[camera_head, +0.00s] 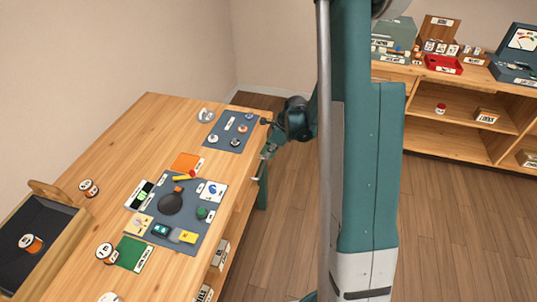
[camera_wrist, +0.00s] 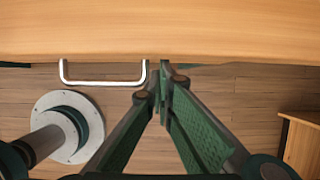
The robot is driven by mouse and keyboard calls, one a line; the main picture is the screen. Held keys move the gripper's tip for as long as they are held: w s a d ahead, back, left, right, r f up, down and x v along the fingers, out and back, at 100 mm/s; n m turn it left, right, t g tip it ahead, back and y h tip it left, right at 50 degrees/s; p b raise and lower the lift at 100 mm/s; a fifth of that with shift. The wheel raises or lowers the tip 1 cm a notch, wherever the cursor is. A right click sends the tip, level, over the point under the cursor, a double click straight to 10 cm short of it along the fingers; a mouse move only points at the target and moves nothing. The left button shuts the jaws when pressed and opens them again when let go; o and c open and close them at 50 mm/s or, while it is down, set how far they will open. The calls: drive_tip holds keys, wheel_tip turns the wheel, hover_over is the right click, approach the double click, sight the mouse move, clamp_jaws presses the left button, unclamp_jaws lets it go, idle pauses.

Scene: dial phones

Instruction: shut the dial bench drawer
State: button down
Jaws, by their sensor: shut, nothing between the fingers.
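The dial bench (camera_head: 110,130) is a light wooden table on the left in the head view. In the wrist view its wooden edge (camera_wrist: 200,35) spans the top, and a silver U-shaped drawer handle (camera_wrist: 103,82) projects from it. The handle is small at the bench's right side in the head view (camera_head: 255,179). My gripper (camera_wrist: 161,70) is shut and empty, its tips close to the wood, just right of the handle. Contact is unclear. My gripper (camera_head: 268,152) also shows beside the bench's right edge. How far the drawer stands out cannot be told.
A dark mat (camera_head: 208,232) with tools and parts lies on the bench, and a smaller mat (camera_head: 233,130) lies farther back. An open wooden tray (camera_head: 72,236) stands at the left. A shelf (camera_head: 450,130) stands at the back right. Open floor (camera_head: 295,215) lies right of the bench.

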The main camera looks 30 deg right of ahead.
drive_tip(key=shift+w+a, duration=0.15)
drive_tip(key=shift+a, duration=0.1)
drive_tip(key=s+d+r+p, duration=0.2)
drive_tip(key=s+d+r, duration=0.3)
drive_tip(key=r, duration=0.4)
drive_tip(key=shift+s+d+r, duration=0.15)
drive_tip(key=shift+s+d, duration=0.25)
drive_tip(key=shift+d, duration=0.1)
drive_tip(key=shift+a+r, duration=0.1)
idle(0.4)
